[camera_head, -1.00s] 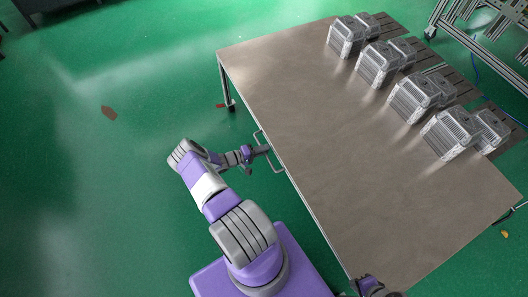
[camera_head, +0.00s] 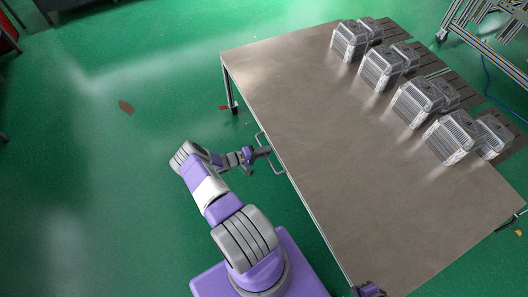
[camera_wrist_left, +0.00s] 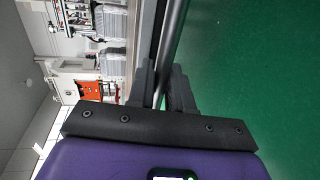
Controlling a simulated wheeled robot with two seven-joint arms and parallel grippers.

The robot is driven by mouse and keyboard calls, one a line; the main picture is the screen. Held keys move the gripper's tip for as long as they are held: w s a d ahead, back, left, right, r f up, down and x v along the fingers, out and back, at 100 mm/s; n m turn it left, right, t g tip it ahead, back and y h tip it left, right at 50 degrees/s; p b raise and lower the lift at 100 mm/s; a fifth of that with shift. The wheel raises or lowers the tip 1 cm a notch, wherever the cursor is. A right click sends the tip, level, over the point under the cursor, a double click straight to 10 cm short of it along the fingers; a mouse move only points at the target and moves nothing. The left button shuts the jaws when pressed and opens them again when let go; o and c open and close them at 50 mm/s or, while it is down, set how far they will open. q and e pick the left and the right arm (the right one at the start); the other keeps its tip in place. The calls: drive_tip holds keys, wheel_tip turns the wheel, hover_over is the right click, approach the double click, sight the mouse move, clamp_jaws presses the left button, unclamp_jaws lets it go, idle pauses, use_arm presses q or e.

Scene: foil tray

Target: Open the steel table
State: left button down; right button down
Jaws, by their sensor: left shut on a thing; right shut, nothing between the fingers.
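The steel table (camera_head: 330,150) has a flat brown-grey top and stands diagonally across the right half of the head view. A thin metal handle (camera_head: 279,171) sticks out from its near left edge. My left gripper (camera_head: 266,151) is at this handle, and in the left wrist view its fingers (camera_wrist_left: 164,92) are shut around a long metal bar (camera_wrist_left: 172,45). The table's side runs close beside the fingers there. My right gripper (camera_head: 369,290) shows only in part at the bottom edge of the head view, near the table's front corner; its fingertips are hard to make out.
Several grey ribbed metal blocks (camera_head: 451,138) stand in a row along the table's far right side. A metal frame rack (camera_head: 480,25) stands at the top right.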

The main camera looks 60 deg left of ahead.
use_arm(q)
drive_tip(key=c, duration=1.2)
unclamp_jaws()
drive_tip(key=p+v, duration=0.1)
drive_tip(key=v, duration=0.6)
drive_tip(key=shift+s, duration=0.3)
